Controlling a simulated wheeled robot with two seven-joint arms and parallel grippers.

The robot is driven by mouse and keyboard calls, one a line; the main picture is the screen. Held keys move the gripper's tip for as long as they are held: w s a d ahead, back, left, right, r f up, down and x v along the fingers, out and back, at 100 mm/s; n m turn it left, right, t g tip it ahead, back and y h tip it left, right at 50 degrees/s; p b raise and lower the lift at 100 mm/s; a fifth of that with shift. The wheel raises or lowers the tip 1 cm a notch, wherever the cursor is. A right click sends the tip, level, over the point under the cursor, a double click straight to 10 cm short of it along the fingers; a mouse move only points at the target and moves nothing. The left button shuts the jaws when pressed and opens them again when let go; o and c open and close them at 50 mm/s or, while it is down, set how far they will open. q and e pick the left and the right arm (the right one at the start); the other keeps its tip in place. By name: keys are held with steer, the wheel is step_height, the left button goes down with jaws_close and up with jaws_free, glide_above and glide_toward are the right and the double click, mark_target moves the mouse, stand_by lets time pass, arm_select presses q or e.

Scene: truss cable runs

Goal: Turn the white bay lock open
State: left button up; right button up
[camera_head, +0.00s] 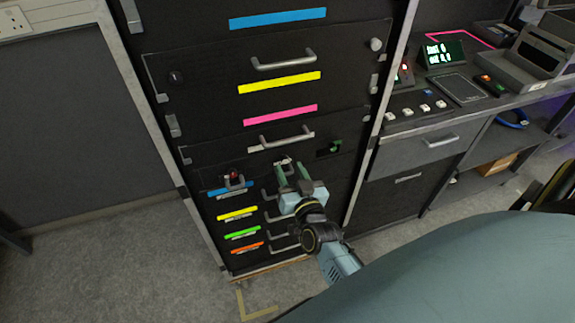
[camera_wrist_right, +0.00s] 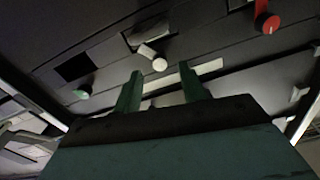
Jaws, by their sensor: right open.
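The white bay lock (camera_head: 283,161) is a small lever on the dark rack front, and it also shows in the wrist view with a round white knob end (camera_wrist_right: 159,64). My right gripper (camera_head: 292,168) is open, with its two green fingers pointing at the rack close to this lock. In the wrist view the white knob appears between and just beyond the fingertips (camera_wrist_right: 161,74); I see no grip on it, and cannot tell the exact gap in depth. The gripper partly hides the panel below the lock. My left gripper is not in view.
A green lock (camera_head: 335,147) lies to the right and a red lock (camera_head: 234,176) to the left. A drawer handle (camera_head: 286,137) juts out above, and several small drawers with coloured strips lie below. A control desk (camera_head: 425,108) stands at right. Floor is clear at left.

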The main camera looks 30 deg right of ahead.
mark_target(287, 160)
steer(key=x, duration=0.2)
steer(key=shift+w+d, duration=0.1)
steer(key=shift+w, duration=0.2)
steer(key=shift+c, duration=0.4)
jaws_close()
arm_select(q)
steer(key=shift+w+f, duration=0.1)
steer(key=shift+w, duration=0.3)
